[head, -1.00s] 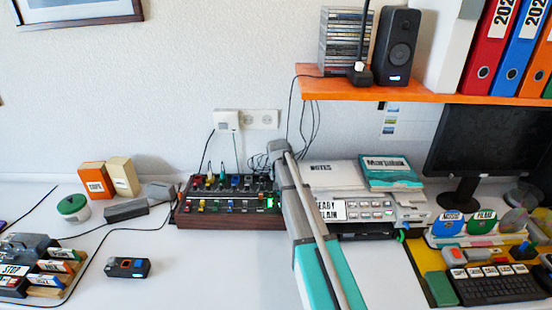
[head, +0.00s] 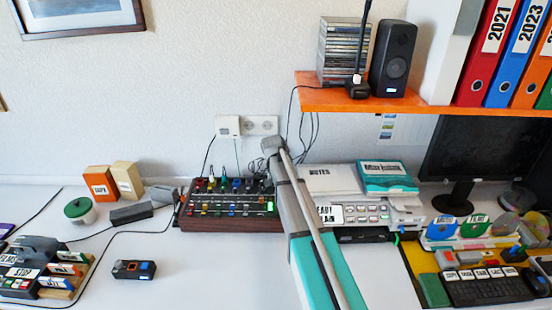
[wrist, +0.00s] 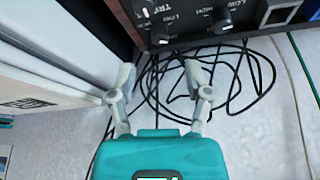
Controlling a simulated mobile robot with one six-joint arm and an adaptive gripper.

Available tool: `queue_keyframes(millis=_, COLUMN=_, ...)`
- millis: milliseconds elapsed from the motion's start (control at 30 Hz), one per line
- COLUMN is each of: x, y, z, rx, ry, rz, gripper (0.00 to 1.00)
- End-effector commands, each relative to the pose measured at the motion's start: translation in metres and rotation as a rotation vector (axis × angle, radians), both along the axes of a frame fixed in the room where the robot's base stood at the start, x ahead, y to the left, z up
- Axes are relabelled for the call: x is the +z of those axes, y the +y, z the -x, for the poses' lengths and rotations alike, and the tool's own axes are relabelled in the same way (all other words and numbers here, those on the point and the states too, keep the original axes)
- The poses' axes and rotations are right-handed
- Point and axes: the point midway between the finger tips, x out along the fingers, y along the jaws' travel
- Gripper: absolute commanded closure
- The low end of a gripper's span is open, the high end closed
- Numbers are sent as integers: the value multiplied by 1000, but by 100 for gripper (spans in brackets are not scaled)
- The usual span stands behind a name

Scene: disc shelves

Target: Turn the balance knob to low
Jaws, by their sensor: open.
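A dark mixer with a wood-brown edge (head: 229,224) stands on the desk in the head view. The wrist view shows one of its dark panels (wrist: 190,18) along the top edge, with a knob (wrist: 158,38) at the left and another knob (wrist: 222,23) to its right. Labels there seem to read "TRE" and "LOW"; I cannot read which knob is balance. My gripper (wrist: 160,78) is open and empty, with its fingertips apart from the panel and short of the knobs. In the head view it is hidden behind my arm and the mixer.
Loose black cables (wrist: 235,85) lie below the panel, beyond my fingers. A pale box-like body (wrist: 60,80) is close on the left of my gripper. In the head view a grey-white device (head: 352,215) stands right of the mixer, and an orange shelf (head: 380,103) hangs above.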

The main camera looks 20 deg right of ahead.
Motion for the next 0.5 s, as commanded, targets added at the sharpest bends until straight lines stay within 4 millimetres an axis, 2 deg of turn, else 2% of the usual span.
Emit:
queue_keyframes(millis=33, x=9, y=1, z=3, rx=0, ry=0, rz=0, gripper=36)
queue_keyframes(millis=500, x=48, y=9, z=17, rx=0, ry=0, rz=0, gripper=36)
